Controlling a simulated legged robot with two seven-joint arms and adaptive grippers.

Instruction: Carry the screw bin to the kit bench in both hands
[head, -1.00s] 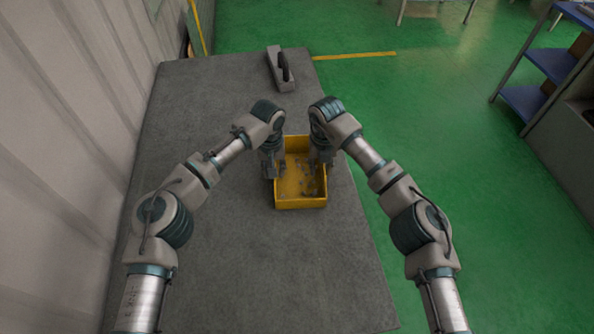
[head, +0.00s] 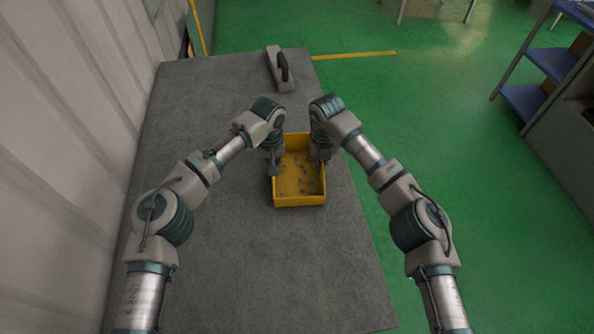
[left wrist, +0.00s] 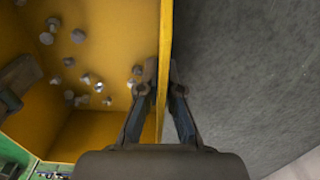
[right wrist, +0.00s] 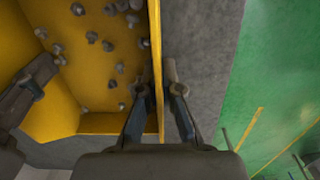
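The screw bin (head: 299,201) is an open yellow box at the middle right of the grey table, with loose screws on its floor. My left gripper (head: 273,171) is at its left wall and my right gripper (head: 322,157) at its right wall. In the left wrist view, the fingers (left wrist: 162,82) straddle the yellow wall (left wrist: 165,30), closed in on it. In the right wrist view, the fingers (right wrist: 158,82) straddle the opposite wall (right wrist: 155,30) the same way. Whether the bin's base clears the table is hard to tell. The kit bench cannot be made out for certain.
A grey block-like tool with a dark handle (head: 281,70) lies at the table's far end. The grey table (head: 230,270) is clear around the bin. A pale wall (head: 60,130) runs along the left. Green floor (head: 440,150) is open on the right, with blue shelves (head: 550,62) beyond.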

